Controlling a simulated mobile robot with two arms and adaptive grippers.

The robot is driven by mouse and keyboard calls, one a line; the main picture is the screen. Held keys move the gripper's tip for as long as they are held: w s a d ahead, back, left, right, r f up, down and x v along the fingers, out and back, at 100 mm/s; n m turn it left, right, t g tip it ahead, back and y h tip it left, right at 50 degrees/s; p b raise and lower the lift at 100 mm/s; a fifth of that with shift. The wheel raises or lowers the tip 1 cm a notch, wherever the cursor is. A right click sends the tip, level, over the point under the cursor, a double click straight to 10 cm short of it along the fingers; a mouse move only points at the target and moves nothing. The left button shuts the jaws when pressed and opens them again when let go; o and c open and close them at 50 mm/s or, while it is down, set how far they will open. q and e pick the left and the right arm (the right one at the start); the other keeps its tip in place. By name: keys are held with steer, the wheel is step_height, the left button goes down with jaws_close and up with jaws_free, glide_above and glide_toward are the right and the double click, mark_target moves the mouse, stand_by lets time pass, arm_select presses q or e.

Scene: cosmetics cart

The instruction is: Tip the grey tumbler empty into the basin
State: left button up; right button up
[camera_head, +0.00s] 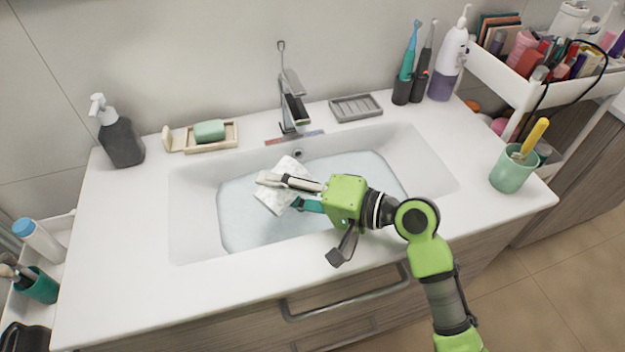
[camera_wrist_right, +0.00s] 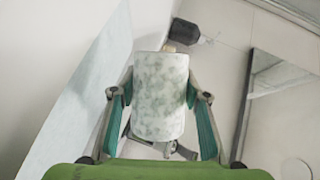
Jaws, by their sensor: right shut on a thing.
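The grey tumbler (camera_head: 288,168), pale with grey marbling, is held over the basin (camera_head: 192,205) and tilted well over toward its side. In the right wrist view the tumbler (camera_wrist_right: 160,95) sits between the two teal finger pads. I cannot tell which end is its mouth or whether anything is inside. My right gripper (camera_head: 283,191) is shut on it, with its arm coming in from the lower right. The basin holds pale, bluish water (camera_head: 245,228) below the tumbler. My left gripper is not in view.
A faucet (camera_head: 290,100) stands behind the basin. A dark pump bottle (camera_head: 121,143), soap dish (camera_head: 225,143) and grey tray (camera_head: 355,107) line the back. A green cup (camera_head: 512,169) stands on the right, with a loaded cart (camera_head: 525,92) beyond. The front-left counter is clear.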

mark_target(264, 199)
steer(key=n+h+p, duration=0.1)
steer(key=p, duration=0.1)
steer(key=n+t+p, duration=0.1)
steer(key=n+p, duration=0.1)
steer(key=p, duration=0.1)
steer(key=r+n+h+p, duration=0.1)
steer(key=n+p, duration=0.1)
steer(key=shift+s+a+t+h, duration=0.25)
steer(key=shift+s+t+h, duration=0.05)
steer(key=shift+t, duration=0.1)
steer(key=s+a+n+t+p, duration=0.1)
steer(key=p, duration=0.2)
steer(key=r+n+h+p, duration=0.1)
steer(key=n+p, duration=0.1)
steer(key=p, duration=0.1)
steer(key=shift+s+a+r+t+h, duration=0.25)
steer(key=shift+s+a+t+h, duration=0.05)
steer(key=shift+s+a+t, duration=0.1)
steer(key=shift+s+r+n+p, duration=0.1)
steer(key=shift+n+p, duration=0.2)
steer(key=shift+p, duration=0.1)
steer(key=shift+s+a+f, duration=0.1)
steer(key=shift+a+f, duration=0.05)
steer(key=shift+f, duration=0.15)
steer(key=shift+s+a+f+n+t+h, duration=0.1)
steer(key=shift+f+n+t+h, duration=0.15)
steer(key=shift+n+t+h, duration=0.35)
